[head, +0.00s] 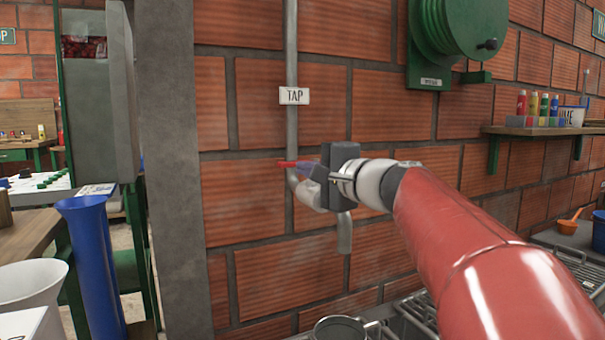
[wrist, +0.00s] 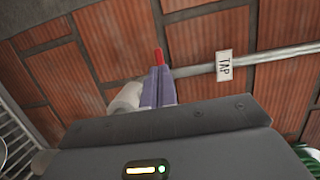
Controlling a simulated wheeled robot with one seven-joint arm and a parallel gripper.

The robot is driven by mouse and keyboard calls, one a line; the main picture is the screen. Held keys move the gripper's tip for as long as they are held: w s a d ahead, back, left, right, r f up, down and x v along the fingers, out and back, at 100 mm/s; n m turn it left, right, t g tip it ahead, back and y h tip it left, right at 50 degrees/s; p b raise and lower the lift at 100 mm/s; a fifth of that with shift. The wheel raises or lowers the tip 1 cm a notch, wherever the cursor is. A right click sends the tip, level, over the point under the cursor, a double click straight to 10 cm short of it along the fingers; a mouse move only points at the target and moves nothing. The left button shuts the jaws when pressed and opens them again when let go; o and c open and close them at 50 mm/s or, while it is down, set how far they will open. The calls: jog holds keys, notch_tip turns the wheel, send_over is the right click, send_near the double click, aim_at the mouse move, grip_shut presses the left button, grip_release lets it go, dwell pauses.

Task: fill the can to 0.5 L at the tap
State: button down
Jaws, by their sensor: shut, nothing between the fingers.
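The tap's grey pipe (head: 291,130) runs down the brick wall behind a white TAP sign (head: 295,96). Its spout (head: 344,232) points down. A red tap lever (head: 287,164) sticks out just beyond my fingertips; it also shows in the wrist view (wrist: 158,56). My gripper (head: 311,169) is shut and empty, its bluish fingers (wrist: 157,88) close together at the lever. I cannot tell whether they touch it. A metal can (head: 340,326) with a side handle stands below the spout in the head view, cut off by the bottom edge. Its contents and any water stream cannot be made out.
A grey post (head: 168,150) stands left of the tap. A tall blue vessel (head: 92,262) and a white bowl (head: 32,282) are at the left. A green hose reel (head: 445,40) and a shelf (head: 545,131) with bottles are on the wall at right. A metal rack (head: 420,312) lies below my arm.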

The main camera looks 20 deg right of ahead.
jog(key=s+d, duration=0.2)
jog(key=s, duration=0.8)
jog(key=s+a+f+n+g+h+p, duration=0.1)
jog(key=s+a+f+n+g+p, duration=0.2)
jog(key=f, duration=0.5)
jog(key=s+a+f+n+g+h, duration=0.1)
jog(key=s+a+f+n+g, duration=0.3)
jog(key=f, duration=0.3)
jog(key=s+d+f+n+g+h+p, duration=0.1)
jog(key=s+f+n+h, duration=0.4)
jog(key=s+f, duration=0.5)
notch_tip(320, 180, down, 3)
jog(key=n+g+p, duration=0.1)
jog(key=g, duration=0.1)
jog(key=shift+s+d+f+g+p, duration=0.15)
jog(key=shift+g+p, duration=0.15)
jog(key=shift+g, duration=0.1)
